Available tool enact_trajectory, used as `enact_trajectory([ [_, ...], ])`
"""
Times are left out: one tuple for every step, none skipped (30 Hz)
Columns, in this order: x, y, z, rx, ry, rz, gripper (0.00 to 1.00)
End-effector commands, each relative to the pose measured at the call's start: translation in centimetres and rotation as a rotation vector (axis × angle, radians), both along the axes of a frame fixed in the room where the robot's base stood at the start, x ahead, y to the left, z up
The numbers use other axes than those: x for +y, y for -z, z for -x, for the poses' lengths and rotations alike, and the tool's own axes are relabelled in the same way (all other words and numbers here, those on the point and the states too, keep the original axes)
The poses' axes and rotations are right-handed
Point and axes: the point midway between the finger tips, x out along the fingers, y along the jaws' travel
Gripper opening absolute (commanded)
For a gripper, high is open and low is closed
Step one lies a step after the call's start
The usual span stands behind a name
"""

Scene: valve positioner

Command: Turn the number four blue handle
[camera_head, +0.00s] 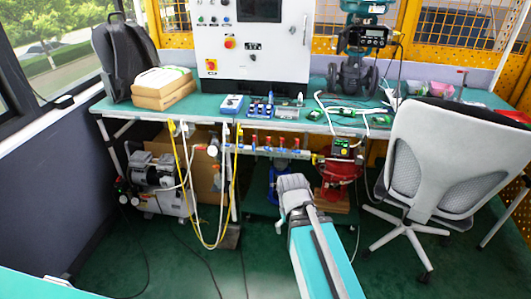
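A silver pipe manifold (272,153) runs under the front edge of the green workbench (150,112). Several small valves (268,142) stand on it in a row, with small red and blue parts. They are too small to tell which handle is number four or how it is turned. My grey and teal arm (318,245) reaches up from the bottom of the view, its grey end part below the manifold and seemingly nearer the camera. My gripper's fingers do not show.
A grey office chair (448,160) stands right. A compressor (158,180) stands left under the bench, beside hanging yellow and white hoses (187,185). A red device (340,168) is right of the manifold. Green floor (250,260) is open in front.

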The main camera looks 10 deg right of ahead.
Motion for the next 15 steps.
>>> enact_trajectory([
  [-0.6, 0.7, -0.7, -0.017, -0.019, 0.024, 0.91],
  [-1.1, 1.0, -1.2, -0.028, -0.033, 0.043, 0.91],
  [-1.5, 1.3, -1.8, -0.045, -0.058, 0.073, 0.91],
  [-1.8, 1.6, -2.4, -0.06, -0.081, 0.098, 0.91],
  [-2.1, 1.9, -3.1, -0.076, -0.105, 0.125, 0.91],
  [-2.6, 2.3, -4.0, -0.098, -0.143, 0.167, 0.91],
  [-2.9, 2.6, -4.7, -0.115, -0.175, 0.203, 0.91],
  [-3.3, 2.9, -5.5, -0.134, -0.209, 0.24, 0.91],
  [-3.8, 3.2, -6.7, -0.158, -0.257, 0.294, 0.91],
  [-4.1, 3.4, -7.6, -0.175, -0.297, 0.336, 0.91],
  [-4.5, 3.6, -8.5, -0.191, -0.337, 0.381, 0.91],
  [-4.9, 3.7, -9.7, -0.213, -0.396, 0.442, 0.91],
  [-5.1, 3.8, -10.6, -0.228, -0.44, 0.49, 0.91],
  [-5.3, 3.8, -11.6, -0.241, -0.485, 0.539, 0.91],
  [-5.6, 3.8, -12.8, -0.257, -0.547, 0.603, 0.91],
])
